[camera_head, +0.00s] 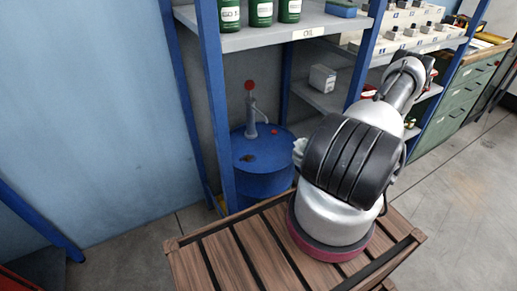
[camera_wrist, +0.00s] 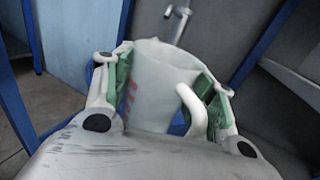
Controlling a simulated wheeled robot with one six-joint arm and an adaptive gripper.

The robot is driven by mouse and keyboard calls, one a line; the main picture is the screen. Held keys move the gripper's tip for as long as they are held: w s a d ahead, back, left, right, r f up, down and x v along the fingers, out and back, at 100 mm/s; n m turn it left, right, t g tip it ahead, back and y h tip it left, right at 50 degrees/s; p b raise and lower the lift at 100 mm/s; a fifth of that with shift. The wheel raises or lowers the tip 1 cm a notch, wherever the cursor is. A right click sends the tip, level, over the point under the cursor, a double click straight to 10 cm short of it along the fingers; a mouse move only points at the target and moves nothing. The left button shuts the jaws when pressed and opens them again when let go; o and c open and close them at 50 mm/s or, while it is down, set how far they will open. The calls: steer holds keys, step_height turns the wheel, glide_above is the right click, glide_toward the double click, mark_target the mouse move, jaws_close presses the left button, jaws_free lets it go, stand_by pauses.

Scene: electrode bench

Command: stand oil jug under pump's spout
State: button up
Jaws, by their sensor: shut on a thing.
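The oil jug (camera_wrist: 155,92) is white and translucent, with red marks on its side and a curved handle at the right. My gripper (camera_wrist: 165,68) is shut on it, with green pads on both sides of its body. The jug looks somewhat tilted in the wrist view. The pump (camera_head: 251,118) has a grey column and a red knob and stands on a blue drum (camera_head: 262,180). Part of the pump (camera_wrist: 180,20) shows beyond the jug's rim in the wrist view. In the head view my arm mostly hides the gripper and jug. I cannot tell the gap to the spout.
Blue shelf posts (camera_head: 214,100) stand close in front of and beside the drum. A shelf (camera_head: 290,30) with green cans (camera_head: 261,12) is above the pump. A white box (camera_head: 322,78) sits on a lower shelf. A slatted wooden deck (camera_head: 235,258) lies in front.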

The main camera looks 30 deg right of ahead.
steer(key=shift+w+a+f, duration=0.1)
steer(key=shift+a+f, duration=0.15)
steer(key=shift+f, duration=0.1)
steer(key=shift+f+x, duration=0.55)
steer(key=shift+x, duration=2.3)
steer(key=shift+f+x, duration=0.6)
steer(key=shift+x, duration=2.2)
steer(key=shift+f+x, duration=0.55)
steer(key=shift+x, duration=2.3)
steer(key=shift+d+f, duration=0.1)
steer(key=shift+f, duration=0.05)
steer(key=o, duration=1.1)
